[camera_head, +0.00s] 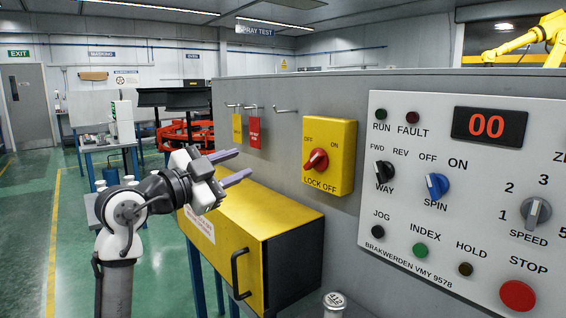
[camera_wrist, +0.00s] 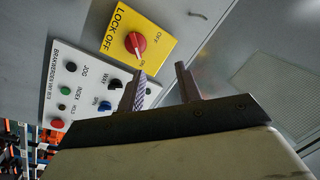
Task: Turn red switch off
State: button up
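The red switch (camera_head: 316,160) is a rotary knob on a yellow plate (camera_head: 341,150) marked LOCK OFF, with OFF at upper left and ON at upper right. The knob also shows in the wrist view (camera_wrist: 135,43), where its light pointer mark appears to face the ON label. My gripper (camera_head: 244,163) is left of the yellow plate in the head view, at about the knob's height and apart from it. Its two fingers are spread with nothing between them; they also show in the wrist view (camera_wrist: 160,70), with the knob beyond and left of them.
A white control panel (camera_head: 455,245) with knobs and buttons is right of the switch. A yellow box (camera_head: 235,225) with a black handle (camera_head: 240,273) juts out below my gripper. Yellow and red tags (camera_head: 254,132) hang on hooks left of the switch.

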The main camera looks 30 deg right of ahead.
aim_at(311, 162)
jog(key=d+g+p, duration=0.1)
jog(key=d, duration=0.4)
jog(key=d+f+m+g+p, duration=0.1)
jog(key=d, duration=0.5)
jog(key=s+d+m+p, duration=0.1)
jog(key=d, duration=0.5)
jog(key=shift+d+f+g+y, duration=0.15)
jog(key=shift+f+g+y, duration=0.2)
jog(key=shift+g+y, duration=0.05)
grip_shut()
